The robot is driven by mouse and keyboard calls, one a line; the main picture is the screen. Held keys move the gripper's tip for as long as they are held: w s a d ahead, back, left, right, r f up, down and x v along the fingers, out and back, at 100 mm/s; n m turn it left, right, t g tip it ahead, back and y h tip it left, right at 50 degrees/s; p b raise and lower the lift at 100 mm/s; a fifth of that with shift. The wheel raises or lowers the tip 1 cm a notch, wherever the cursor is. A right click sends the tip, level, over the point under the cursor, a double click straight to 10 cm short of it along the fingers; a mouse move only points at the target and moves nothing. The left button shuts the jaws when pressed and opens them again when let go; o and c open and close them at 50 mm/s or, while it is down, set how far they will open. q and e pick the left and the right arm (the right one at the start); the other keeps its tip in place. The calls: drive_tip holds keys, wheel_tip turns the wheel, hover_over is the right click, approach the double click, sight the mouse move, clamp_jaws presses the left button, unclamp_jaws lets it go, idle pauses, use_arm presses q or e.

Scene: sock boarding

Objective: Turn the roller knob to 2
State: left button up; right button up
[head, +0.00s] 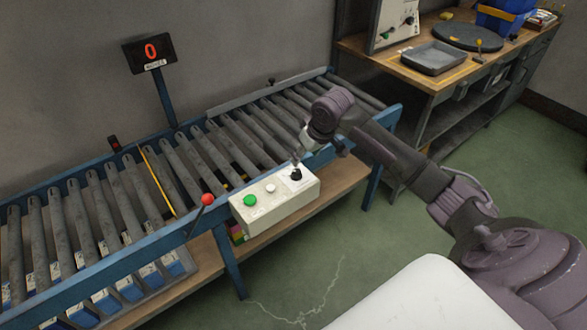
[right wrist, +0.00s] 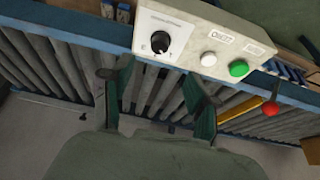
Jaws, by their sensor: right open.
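The roller knob (head: 296,174) is a small black dial on top of the white control box (head: 270,208), at its right end in the head view. In the right wrist view the knob (right wrist: 160,42) sits on a pale plate with small marks too fine to read. My right gripper (head: 302,150) is close to the knob, above and behind it in the head view. In the right wrist view my right gripper (right wrist: 150,88) has its fingers apart, with nothing between them. The knob lies beyond the fingertips, apart from them. My left gripper is not in view.
The box also carries a green button (head: 250,201) and a white button (head: 270,188). A red ball-topped lever (head: 208,199) stands left of it. The roller conveyor (head: 185,165) runs behind. A display (head: 150,52) shows 0. A workbench (head: 440,75) stands at the back right.

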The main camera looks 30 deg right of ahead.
sight(297, 171)
drive_tip(key=x, duration=1)
drive_tip(key=shift+d, duration=0.1)
drive_tip(key=shift+c, duration=0.2)
clamp_jaws()
